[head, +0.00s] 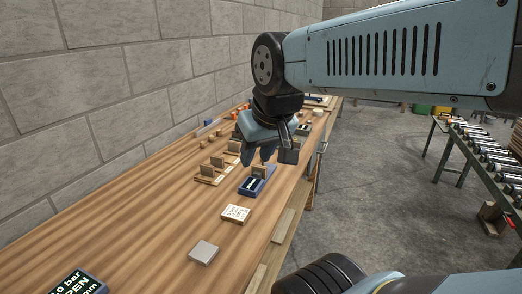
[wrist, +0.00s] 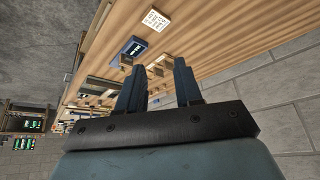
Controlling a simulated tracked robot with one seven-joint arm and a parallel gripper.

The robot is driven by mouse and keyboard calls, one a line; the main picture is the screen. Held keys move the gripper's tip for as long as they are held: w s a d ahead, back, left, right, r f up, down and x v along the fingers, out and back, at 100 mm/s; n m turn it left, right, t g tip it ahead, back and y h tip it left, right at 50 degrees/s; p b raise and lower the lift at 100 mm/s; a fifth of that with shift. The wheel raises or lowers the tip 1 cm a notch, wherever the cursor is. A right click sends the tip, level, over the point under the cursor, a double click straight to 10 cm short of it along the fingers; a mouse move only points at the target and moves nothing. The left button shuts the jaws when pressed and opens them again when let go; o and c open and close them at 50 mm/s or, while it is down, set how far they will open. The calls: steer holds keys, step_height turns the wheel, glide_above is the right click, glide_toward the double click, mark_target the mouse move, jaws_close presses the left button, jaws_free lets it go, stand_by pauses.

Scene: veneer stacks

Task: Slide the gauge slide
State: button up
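A dark blue gauge (head: 251,185) with a small lit display lies on the wooden bench, near its right edge. It also shows in the wrist view (wrist: 133,46), beyond my fingertips. A tan upright plate (head: 259,170) stands at the gauge's far end. I cannot make out which part of it is the slide. My gripper (head: 261,156) hangs just above and beyond this plate, pointing down. In the wrist view its two fingers (wrist: 158,76) are apart, with nothing seen held between them. Whether a finger touches the gauge cannot be told.
The wooden bench (head: 150,225) runs along a block wall. Veneer stacks on wooden bases (head: 208,174) stand left of the gauge. A white printed block (head: 236,213), a grey square plate (head: 204,252) and a display box (head: 78,284) lie nearer. A roller conveyor (head: 490,155) stands right.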

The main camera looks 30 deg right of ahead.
steer(key=w+d+f, duration=0.1)
steer(key=w+d, duration=0.3)
steer(key=w, duration=0.4)
steer(key=w+d+f, duration=0.1)
steer(key=w+d, duration=0.3)
steer(key=w, duration=0.5)
steer(key=w+d+f+m+g, duration=0.1)
steer(key=w+d+f, duration=0.8)
steer(key=w+d, duration=0.3)
steer(key=x, duration=1.3)
steer(key=shift+w+d+f, duration=0.1)
steer(key=shift+w+d, duration=0.05)
steer(key=shift+d, duration=0.25)
steer(key=shift+c, duration=0.3)
jaws_close()
